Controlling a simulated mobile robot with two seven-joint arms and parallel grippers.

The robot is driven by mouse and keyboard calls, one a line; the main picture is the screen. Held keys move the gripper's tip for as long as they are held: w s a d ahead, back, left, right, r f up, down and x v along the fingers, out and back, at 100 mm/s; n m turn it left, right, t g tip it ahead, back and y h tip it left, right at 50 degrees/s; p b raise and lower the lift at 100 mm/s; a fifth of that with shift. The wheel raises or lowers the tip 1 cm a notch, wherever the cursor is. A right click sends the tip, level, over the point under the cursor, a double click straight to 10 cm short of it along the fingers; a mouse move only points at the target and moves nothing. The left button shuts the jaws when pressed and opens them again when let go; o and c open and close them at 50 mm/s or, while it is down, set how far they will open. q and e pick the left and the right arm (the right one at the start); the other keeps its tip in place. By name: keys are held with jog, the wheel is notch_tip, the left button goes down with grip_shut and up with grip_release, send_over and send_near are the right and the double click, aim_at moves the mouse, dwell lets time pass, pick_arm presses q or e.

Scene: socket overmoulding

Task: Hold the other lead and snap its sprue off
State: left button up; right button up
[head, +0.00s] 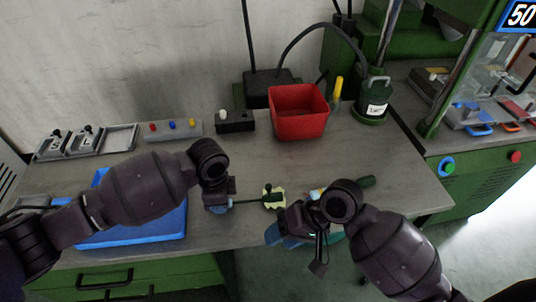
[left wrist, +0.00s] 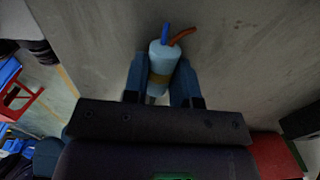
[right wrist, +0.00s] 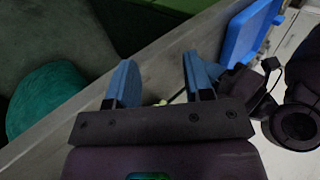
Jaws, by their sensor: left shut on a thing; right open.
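My left gripper (head: 222,207) is low over the bench, shut on a light blue cylindrical lead end (left wrist: 160,65). In the left wrist view this end has a tan band, with a blue and a brown wire tip. In the head view a dark thin length runs right from the left gripper to a pale yellow and dark green piece (head: 274,198). My right gripper (head: 288,236) is open near the bench's front edge, to the right of and nearer than that piece. Nothing is clearly between its fingers (right wrist: 160,82). I cannot make out a sprue.
A blue tray (head: 148,236) lies at the left, partly under my left arm. A red bin (head: 299,124), a green canister (head: 371,112) and button blocks (head: 173,129) stand at the back. A green machine stands at the right.

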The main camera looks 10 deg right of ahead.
jog(key=w+a+r+n+g+h, duration=0.2)
jog(key=w+a+r+n, duration=0.1)
jog(key=a+r, duration=0.2)
jog(key=t+h, duration=0.2)
jog(key=h, duration=0.4)
send_near(269, 185)
jog(key=shift+m, duration=0.4)
jog(key=shift+w+a+f, duration=0.1)
jog(key=shift+f, duration=5.65)
